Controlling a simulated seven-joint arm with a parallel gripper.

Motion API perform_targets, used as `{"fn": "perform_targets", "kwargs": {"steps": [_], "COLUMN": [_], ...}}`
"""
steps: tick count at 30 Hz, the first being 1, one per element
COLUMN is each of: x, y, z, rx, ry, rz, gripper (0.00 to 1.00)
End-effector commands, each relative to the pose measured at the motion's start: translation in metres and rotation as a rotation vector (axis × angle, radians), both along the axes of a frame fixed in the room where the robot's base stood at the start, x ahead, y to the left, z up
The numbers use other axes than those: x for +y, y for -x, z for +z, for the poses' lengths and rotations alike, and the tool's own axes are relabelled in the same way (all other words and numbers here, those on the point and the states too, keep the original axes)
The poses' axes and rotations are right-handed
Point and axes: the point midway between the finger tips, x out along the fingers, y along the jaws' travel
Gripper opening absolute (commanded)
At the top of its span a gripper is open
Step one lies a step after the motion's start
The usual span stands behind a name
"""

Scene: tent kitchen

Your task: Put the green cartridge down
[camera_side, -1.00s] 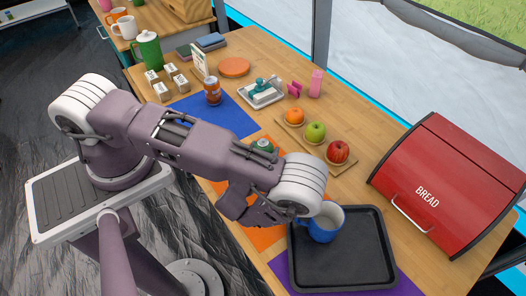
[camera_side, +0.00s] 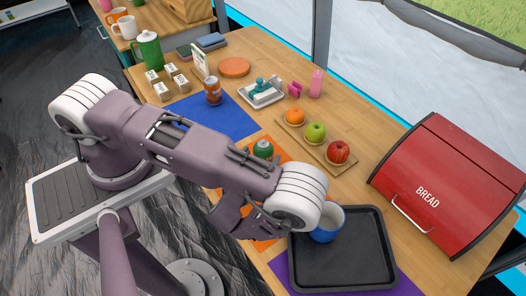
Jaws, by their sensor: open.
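The green cartridge (camera_side: 263,149) stands upright on the orange mat (camera_side: 285,157), and my arm hides its lower part from this side. My gripper (camera_side: 262,226) is partly hidden behind my forearm and wrist, low over the front part of the orange mat. It is open and apart from the green cartridge, nearer the camera. The fingertips are hard to make out.
A blue mug (camera_side: 326,234) stands on the black tray (camera_side: 365,272), close to my wrist. A fruit board (camera_side: 318,152) and a red bread box (camera_side: 440,185) lie to the right.

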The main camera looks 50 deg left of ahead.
Motion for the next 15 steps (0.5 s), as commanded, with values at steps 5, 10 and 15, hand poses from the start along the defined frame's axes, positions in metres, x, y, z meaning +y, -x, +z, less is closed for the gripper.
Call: {"fn": "perform_targets", "kwargs": {"steps": [5,10,15], "x": [-0.028,-0.043,-0.046], "y": [0.037,0.059,0.064], "z": [0.017,0.026,0.03], "rx": [0.0,0.001,-0.001], "ry": [0.003,0.002,0.001], "rz": [-0.004,-0.001,0.002], "gripper": [0.75,0.75,0.75]}}
